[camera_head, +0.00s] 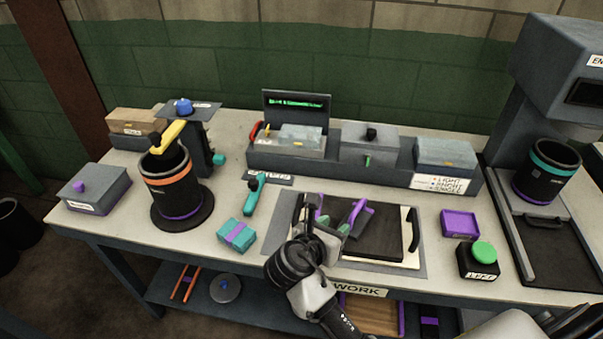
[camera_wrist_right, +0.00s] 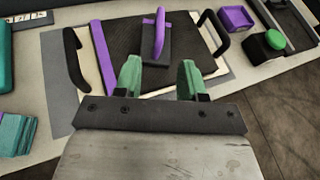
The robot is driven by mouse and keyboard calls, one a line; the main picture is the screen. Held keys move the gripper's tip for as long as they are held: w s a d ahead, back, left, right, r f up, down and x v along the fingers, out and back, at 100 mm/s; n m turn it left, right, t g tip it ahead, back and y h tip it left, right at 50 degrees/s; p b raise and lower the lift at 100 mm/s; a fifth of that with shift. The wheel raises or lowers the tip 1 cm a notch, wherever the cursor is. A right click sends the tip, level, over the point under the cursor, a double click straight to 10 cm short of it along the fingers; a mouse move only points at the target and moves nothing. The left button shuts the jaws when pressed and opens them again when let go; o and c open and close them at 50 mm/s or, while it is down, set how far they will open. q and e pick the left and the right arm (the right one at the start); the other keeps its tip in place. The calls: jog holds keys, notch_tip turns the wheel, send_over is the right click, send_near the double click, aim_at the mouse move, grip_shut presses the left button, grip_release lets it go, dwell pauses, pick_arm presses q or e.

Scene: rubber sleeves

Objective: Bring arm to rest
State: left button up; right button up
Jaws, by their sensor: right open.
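My right gripper (camera_head: 332,226) is over the front part of the work board (camera_head: 390,262) at the middle of the table. In the right wrist view its two green fingertips (camera_wrist_right: 160,77) stand apart with nothing between them. Beyond the fingertips, a dark block with an upright purple handle (camera_wrist_right: 158,38) rests on the dark pad (camera_wrist_right: 122,42) of the board. The block also shows in the head view (camera_head: 358,219), partly behind the gripper. My left gripper is not in view.
A teal block with a purple band (camera_head: 236,235) and a teal-handled tool (camera_head: 254,193) lie left of the board. A purple tray (camera_head: 460,224) and a green button (camera_head: 483,253) stand right. Black sleeves stand on a round base (camera_head: 172,187) and in a press (camera_head: 547,171).

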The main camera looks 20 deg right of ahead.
jog(key=s+a+f+m+g+y, duration=0.1)
jog(key=s+f+m+g+y, duration=0.15)
jog(key=s+m+y, duration=0.6)
jog(key=s+a+f+m+g+y, duration=0.1)
jog(key=s+f+m+y, duration=0.25)
jog(key=s+m, duration=1)
notch_tip(320, 180, down, 25)
jog(key=m+g, duration=0.2)
jog(key=s+d+f, duration=0.2)
jog(key=s+f, duration=1.3)
jog(key=f, duration=0.2)
jog(key=shift+s+d+n+g+h, duration=0.25)
jog(key=shift+s+n+g+h, duration=0.1)
jog(key=shift+g, duration=0.1)
jog(key=shift+f, duration=0.1)
